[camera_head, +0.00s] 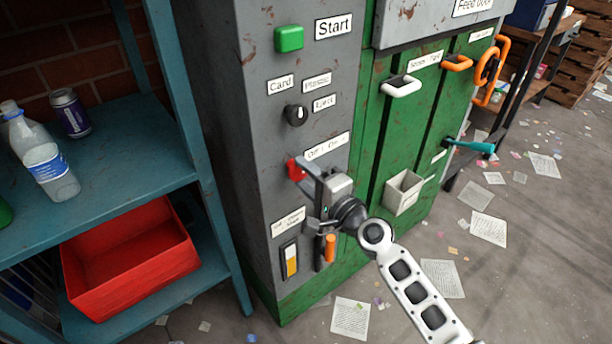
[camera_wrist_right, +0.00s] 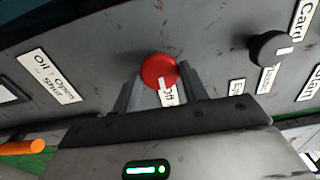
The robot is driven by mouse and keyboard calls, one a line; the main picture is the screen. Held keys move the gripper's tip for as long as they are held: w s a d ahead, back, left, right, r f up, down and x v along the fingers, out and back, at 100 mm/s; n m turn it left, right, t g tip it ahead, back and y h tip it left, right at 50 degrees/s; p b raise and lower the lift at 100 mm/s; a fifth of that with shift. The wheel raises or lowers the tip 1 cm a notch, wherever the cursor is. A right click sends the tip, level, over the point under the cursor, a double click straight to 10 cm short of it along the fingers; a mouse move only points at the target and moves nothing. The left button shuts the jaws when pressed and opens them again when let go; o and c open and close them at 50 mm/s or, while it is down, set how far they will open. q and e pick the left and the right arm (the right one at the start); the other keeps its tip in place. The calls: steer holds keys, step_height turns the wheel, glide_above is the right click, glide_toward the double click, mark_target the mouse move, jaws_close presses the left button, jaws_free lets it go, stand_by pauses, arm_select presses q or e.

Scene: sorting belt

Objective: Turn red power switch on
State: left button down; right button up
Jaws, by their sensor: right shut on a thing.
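The red power switch (camera_head: 294,172) is on the grey front panel of the machine, just below the "Off / On" label (camera_head: 327,146). My right gripper (camera_head: 304,172) is at the switch, with its fingers closed on it. In the right wrist view the round red switch (camera_wrist_right: 159,69) sits between the two dark fingers, with part of a small white label showing just below it. My left gripper is not in view.
Above the switch are a black knob (camera_head: 296,115) and a green Start button (camera_head: 289,39). A teal shelf (camera_head: 130,165) with a red bin (camera_head: 175,262) stands left. Papers litter the floor.

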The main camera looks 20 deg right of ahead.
steer(key=o, duration=1)
steer(key=shift+s, duration=0.1)
arm_select(q)
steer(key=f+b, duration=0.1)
steer(key=b, duration=0.3)
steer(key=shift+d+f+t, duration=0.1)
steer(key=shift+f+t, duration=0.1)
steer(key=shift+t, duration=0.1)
arm_select(e)
steer(key=v, duration=1.6)
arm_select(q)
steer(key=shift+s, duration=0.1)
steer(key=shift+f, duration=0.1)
